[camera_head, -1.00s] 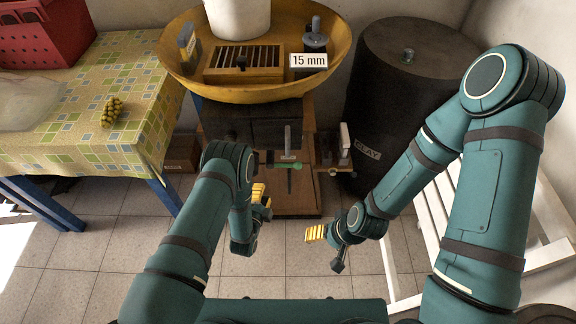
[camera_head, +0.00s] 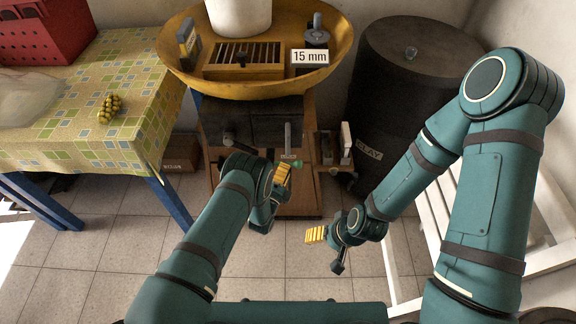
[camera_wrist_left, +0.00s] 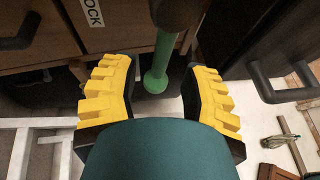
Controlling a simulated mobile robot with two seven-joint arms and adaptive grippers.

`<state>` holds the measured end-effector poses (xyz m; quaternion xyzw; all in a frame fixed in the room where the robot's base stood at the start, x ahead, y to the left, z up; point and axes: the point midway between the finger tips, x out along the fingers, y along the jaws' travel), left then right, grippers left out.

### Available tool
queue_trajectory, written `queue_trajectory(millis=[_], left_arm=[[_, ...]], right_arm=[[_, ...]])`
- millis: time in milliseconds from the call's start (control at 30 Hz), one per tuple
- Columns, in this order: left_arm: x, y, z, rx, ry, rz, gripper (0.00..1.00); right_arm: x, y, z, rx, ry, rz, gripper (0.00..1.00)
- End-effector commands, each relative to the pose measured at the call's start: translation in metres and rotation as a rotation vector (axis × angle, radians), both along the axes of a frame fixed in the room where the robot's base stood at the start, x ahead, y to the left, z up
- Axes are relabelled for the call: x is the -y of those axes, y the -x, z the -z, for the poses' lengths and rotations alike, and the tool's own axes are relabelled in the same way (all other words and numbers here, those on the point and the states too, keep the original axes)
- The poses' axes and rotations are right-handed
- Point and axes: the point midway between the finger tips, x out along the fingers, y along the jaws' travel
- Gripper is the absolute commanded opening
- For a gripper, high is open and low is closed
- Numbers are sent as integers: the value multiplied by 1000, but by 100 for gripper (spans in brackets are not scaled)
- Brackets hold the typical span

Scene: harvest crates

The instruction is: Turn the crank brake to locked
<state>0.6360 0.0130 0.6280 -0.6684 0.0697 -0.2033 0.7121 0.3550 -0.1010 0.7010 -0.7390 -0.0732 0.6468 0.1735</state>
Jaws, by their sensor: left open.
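A green handle (camera_wrist_left: 162,60) shows in the left wrist view, in front of a brown wooden cabinet front. A white label (camera_wrist_left: 93,12) ending in "OCK" is beside it at upper left. In the head view only a bit of green (camera_head: 298,163) shows, below a grey upright lever (camera_head: 288,138) on the cabinet under the yellow basin. My left gripper (camera_head: 283,173) is at this green part and partly hides it. In the left wrist view its yellow fingers (camera_wrist_left: 161,88) are apart, with the green handle between them; no contact is visible. My right gripper (camera_head: 315,234) hangs lower right over the floor, its opening unclear.
A yellow basin (camera_head: 335,80) sits above the cabinet. A dark barrel (camera_head: 395,110) marked "CLAY" and a white slatted bench (camera_head: 438,205) stand on the right. A cloth-covered table (camera_head: 70,130) stands left. The tiled floor (camera_head: 140,255) in front is clear.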

Motion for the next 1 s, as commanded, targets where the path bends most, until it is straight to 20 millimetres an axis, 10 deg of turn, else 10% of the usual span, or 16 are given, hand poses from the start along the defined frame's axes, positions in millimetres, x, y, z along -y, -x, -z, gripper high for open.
queue_trajectory(millis=[600, 733, 1000], left_arm=[[12, -27, -5, -1, 1, 0, 48], [12, -27, -5, -1, 1, 0, 3], [12, -26, -5, -2, -4, 0, 0]], right_arm=[[0, -2, 7, 4, 0, 1, 70], [0, -1, 7, 4, 0, 1, 70], [0, -1, 6, 3, 0, 1, 70]])
